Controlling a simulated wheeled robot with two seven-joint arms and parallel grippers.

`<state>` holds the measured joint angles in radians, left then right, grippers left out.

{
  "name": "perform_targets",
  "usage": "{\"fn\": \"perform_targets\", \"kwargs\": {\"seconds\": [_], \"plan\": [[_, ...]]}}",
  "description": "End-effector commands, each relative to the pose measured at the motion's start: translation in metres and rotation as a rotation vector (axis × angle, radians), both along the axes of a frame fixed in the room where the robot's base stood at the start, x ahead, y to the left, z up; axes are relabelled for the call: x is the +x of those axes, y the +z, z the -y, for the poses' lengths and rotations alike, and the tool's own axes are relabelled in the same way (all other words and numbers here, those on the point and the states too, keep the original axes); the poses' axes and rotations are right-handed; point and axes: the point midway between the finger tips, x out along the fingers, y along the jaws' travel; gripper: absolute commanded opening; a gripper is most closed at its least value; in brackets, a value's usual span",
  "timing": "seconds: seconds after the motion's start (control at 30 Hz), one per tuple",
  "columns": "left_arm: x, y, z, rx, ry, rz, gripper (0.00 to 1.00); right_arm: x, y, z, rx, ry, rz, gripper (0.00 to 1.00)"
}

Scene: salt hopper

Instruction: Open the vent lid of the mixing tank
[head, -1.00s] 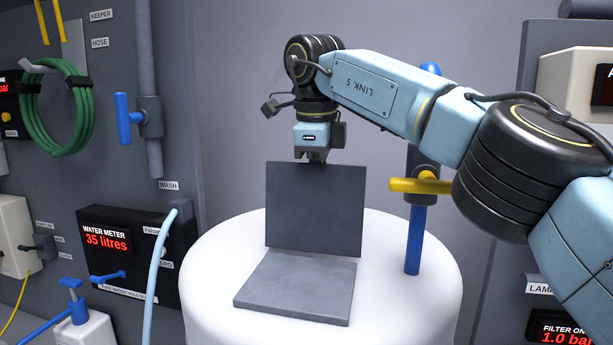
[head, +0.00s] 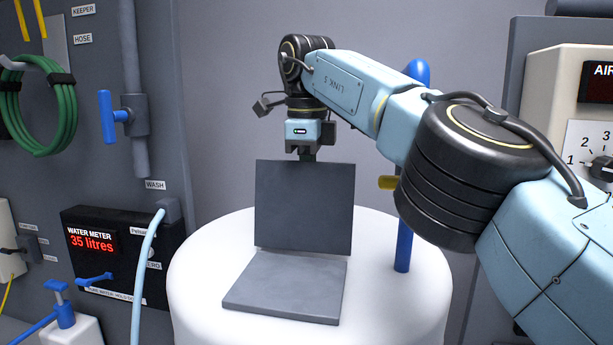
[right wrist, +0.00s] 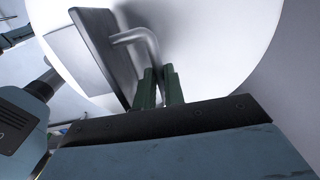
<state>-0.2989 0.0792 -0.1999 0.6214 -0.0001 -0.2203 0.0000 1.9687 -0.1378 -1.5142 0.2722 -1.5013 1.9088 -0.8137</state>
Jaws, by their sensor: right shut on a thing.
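The vent lid (head: 304,205) is a dark grey square plate standing upright on top of the white mixing tank (head: 205,290). A lighter grey flat square (head: 287,284) lies on the tank top in front of it. My right gripper (head: 307,155) is behind the lid's top edge in the head view, its fingertips mostly hidden. In the right wrist view, the green fingers (right wrist: 160,85) are shut on a bent metal handle (right wrist: 140,40) beside the lid (right wrist: 98,50). My left gripper is in neither view.
A blue pipe (head: 404,240) with a yellow lever (head: 388,183) rises at the tank's right, partly behind my arm. A water meter (head: 95,243), a pale blue hose (head: 145,270) and a blue valve handle (head: 108,117) stand at the left.

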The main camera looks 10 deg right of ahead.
Motion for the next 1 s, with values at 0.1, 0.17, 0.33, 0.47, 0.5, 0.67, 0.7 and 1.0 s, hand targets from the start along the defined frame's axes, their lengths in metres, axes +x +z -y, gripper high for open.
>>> {"fn": "perform_targets", "kwargs": {"seconds": [0.1,0.17,0.33,0.47,0.5,0.67,0.7,1.0], "plan": [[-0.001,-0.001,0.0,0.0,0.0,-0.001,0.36,0.007,-0.007,0.009,-0.007,-0.02,0.011,0.18],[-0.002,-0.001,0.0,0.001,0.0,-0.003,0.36,0.007,-0.007,0.009,-0.007,-0.02,0.011,0.26],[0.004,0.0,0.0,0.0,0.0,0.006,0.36,0.007,-0.006,0.008,-0.006,-0.018,0.013,0.33],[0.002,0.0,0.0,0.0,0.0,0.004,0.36,0.007,-0.005,0.007,-0.006,-0.018,0.014,0.33],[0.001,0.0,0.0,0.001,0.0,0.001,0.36,0.007,-0.005,0.007,-0.005,-0.017,0.015,0.33],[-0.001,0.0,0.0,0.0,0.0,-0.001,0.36,0.006,-0.004,0.007,-0.004,-0.016,0.016,0.33],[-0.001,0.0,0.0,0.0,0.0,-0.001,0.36,0.006,-0.003,0.007,-0.004,-0.016,0.016,0.33],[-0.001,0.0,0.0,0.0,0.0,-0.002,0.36,0.006,0.003,0.01,-0.003,-0.023,0.02,0.33]]}}
